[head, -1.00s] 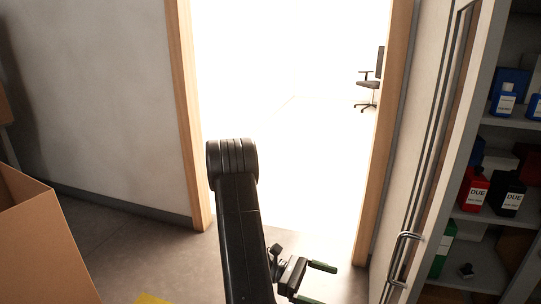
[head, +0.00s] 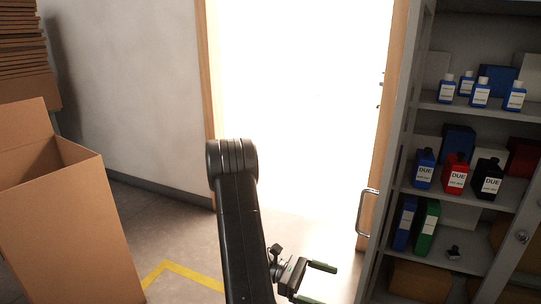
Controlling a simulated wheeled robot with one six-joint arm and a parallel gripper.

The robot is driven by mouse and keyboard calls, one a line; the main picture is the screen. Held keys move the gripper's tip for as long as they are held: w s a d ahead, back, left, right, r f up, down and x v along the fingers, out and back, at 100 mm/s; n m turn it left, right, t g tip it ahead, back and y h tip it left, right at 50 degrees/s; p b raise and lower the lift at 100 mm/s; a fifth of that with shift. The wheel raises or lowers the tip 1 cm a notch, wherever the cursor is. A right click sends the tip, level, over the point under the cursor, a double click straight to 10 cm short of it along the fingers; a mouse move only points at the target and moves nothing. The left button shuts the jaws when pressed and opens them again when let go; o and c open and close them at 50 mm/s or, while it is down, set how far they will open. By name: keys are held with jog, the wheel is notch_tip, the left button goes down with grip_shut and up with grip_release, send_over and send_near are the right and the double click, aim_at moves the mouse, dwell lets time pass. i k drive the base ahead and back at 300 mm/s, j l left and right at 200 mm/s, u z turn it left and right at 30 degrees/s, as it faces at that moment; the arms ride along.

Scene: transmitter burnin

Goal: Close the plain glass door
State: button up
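A grey cabinet door (head: 394,160) with a metal bar handle (head: 365,212) stands open at the left side of the shelf cabinet (head: 470,110). I see it almost edge-on, so its glass cannot be made out. A second grey edge with a round fitting (head: 521,237) shows at the lower right; I cannot tell whether it is another door. My gripper (head: 315,283) is low in the view, left of and below the bar handle. Its two green-tipped fingers are apart with nothing between them, and it does not touch the door.
The cabinet shelves hold blue bottles (head: 480,94) and red (head: 456,175) and black containers (head: 487,180). A bright doorway with a wooden frame is behind my arm. An open cardboard box (head: 75,230) stands at the left, near yellow floor tape (head: 170,265). Floor shows between box and cabinet.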

aim_at(421, 14)
jog(key=k+l+u, duration=0.1)
jog(key=l, duration=0.25)
jog(key=k+l+u, duration=0.1)
jog(key=k+l, duration=0.2)
jog(key=k+l+u, duration=0.1)
jog(key=l, duration=0.4)
jog(key=k+l+u, duration=0.1)
jog(key=l, duration=0.35)
jog(key=l+u, duration=0.2)
jog(key=l, duration=0.45)
